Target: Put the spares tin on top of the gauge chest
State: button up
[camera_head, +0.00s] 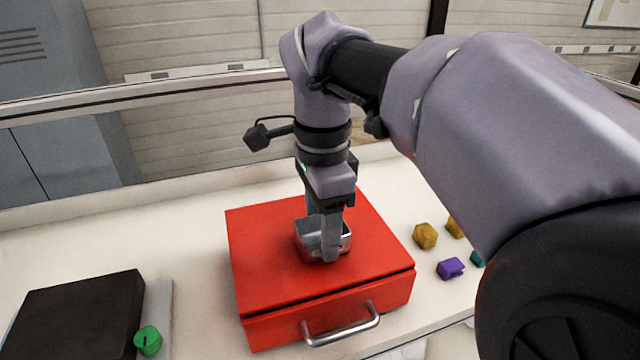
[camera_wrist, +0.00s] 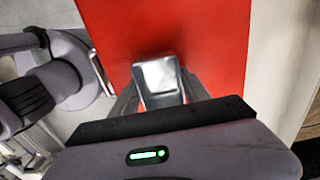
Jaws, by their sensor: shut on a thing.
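The gauge chest (camera_head: 275,270) is a red box with a drawer front and a silver bar handle, standing on the white bench. Its red top (camera_wrist: 215,40) also fills the middle of the wrist view. The spares tin (camera_head: 308,243) is a small open silver metal tin. It is at the middle of the chest's top, upright, and appears to rest on it. My gripper (camera_head: 328,250) points down and is shut on the tin's wall. In the wrist view the tin (camera_wrist: 158,76) shows between the fingers. The fingers hide part of the tin.
Right of the chest lie yellow blocks (camera_head: 425,235), a purple block (camera_head: 451,268) and a teal piece (camera_head: 477,258). A black box (camera_head: 80,315) and a green piece (camera_head: 148,340) are at the front left.

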jog(key=shift+s+a, duration=0.1)
jog(key=shift+a, duration=0.4)
jog(key=o, duration=1.1)
jog(key=shift+s+a, duration=0.15)
jog(key=shift+a, duration=0.1)
jog(key=shift+c, duration=0.2)
jog(key=o, duration=0.3)
jog(key=shift+w+d, duration=0.2)
jog(key=shift+d, duration=0.25)
jog(key=shift+a+r, duration=0.2)
notch_tip(320, 180, up, 12)
jog(key=p, duration=0.4)
jog(key=shift+d+f, duration=0.1)
